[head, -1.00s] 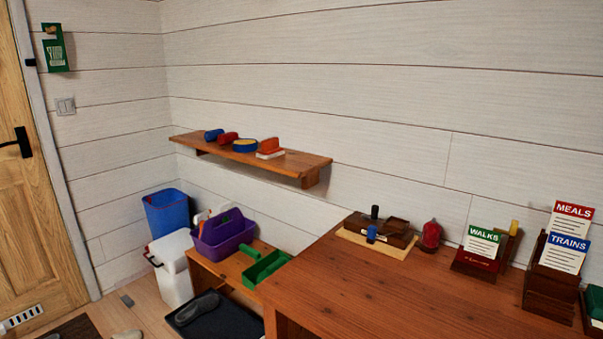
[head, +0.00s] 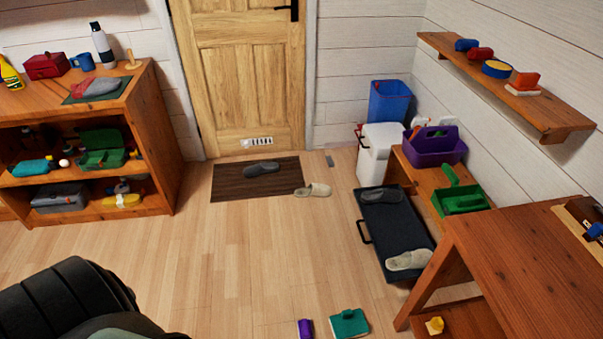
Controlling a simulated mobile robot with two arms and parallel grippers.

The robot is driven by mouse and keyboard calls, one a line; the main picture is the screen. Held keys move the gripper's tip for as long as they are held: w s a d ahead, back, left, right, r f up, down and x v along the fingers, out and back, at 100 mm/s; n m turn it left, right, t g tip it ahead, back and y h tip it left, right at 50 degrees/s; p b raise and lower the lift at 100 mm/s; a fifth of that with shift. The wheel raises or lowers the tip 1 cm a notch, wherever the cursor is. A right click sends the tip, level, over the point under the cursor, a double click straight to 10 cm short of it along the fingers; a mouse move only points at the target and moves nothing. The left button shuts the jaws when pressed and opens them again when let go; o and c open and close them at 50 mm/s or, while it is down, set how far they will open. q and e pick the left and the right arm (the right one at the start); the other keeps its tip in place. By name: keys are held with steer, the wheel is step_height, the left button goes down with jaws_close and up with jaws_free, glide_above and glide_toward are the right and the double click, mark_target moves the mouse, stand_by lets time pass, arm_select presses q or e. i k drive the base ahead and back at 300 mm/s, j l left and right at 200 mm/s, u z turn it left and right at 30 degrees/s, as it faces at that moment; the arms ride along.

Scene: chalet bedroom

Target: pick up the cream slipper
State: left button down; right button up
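A cream slipper (head: 313,190) lies on the wooden floor at the right edge of the dark brown doormat (head: 228,188), in front of the door. A second pale slipper (head: 408,260), greyish cream, lies at the near end of the black boot tray (head: 400,228). A dark grey slipper (head: 262,169) lies on the doormat. Another dark grey slipper (head: 382,195) lies at the far end of the tray. Neither of my grippers is in view.
The floor (head: 240,255) between the left shelf unit (head: 150,130) and the tray is mostly clear. A purple object (head: 305,329) and a green object (head: 349,324) lie on the floor in front. A white bin (head: 380,150) and a wooden desk (head: 520,260) stand at the right.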

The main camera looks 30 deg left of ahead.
mark_target(315, 190)
steer(key=u, duration=0.95)
steer(key=i+j+u, duration=0.85)
steer(key=i+u, duration=0.15)
steer(key=i, duration=0.2)
steer(key=i+u, duration=0.35)
steer(key=i+z, duration=0.35)
steer(key=i+j+z, duration=0.1)
steer(key=i+z, duration=0.25)
steer(key=i, duration=0.15)
steer(key=i+j+z, duration=0.15)
steer(key=i+z, duration=0.2)
steer(key=i+j, duration=0.05)
